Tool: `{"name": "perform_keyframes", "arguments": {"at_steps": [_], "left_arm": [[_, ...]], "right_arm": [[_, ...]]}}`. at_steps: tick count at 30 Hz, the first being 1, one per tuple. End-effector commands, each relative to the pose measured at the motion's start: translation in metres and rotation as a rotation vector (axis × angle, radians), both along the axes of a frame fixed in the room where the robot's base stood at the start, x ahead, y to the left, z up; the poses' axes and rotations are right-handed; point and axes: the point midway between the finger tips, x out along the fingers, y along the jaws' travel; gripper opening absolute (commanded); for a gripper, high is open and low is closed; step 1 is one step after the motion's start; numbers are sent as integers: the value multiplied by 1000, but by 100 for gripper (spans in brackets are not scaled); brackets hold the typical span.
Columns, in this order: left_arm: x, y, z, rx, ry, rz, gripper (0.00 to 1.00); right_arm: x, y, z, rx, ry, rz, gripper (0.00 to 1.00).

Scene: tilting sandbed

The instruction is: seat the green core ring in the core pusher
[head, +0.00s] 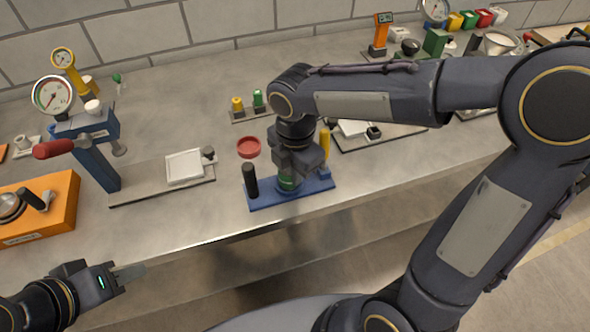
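The core pusher is a blue base plate (262,198) with a black upright handle (250,181) at its left and a yellow post (325,143) at its right. My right gripper (290,176) points down over the middle of this plate. A green ring-like piece (288,184), which looks like the green core ring, shows low beneath the gripper, at the plate. The gripper's body hides most of it and the fingertips, so I cannot tell whether it is gripped or seated. My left gripper (130,273) is off the table's front edge, apart from everything; its finger gap does not show.
A red dish (248,147) lies behind the pusher. A small stand holds a yellow piece (238,104) and a green piece (258,99). A blue press (95,160) with a gauge, a white square pan (185,166) and an orange box (52,210) stand left.

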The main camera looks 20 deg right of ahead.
Motion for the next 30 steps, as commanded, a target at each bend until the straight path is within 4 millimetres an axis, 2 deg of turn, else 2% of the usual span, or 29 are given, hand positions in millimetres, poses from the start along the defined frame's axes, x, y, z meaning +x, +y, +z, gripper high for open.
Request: {"name": "perform_keyframes", "arguments": {"at_steps": [30], "left_arm": [[0,0,-11,0,0,0,36]], "right_arm": [[0,0,-16,0,1,0,0]]}}
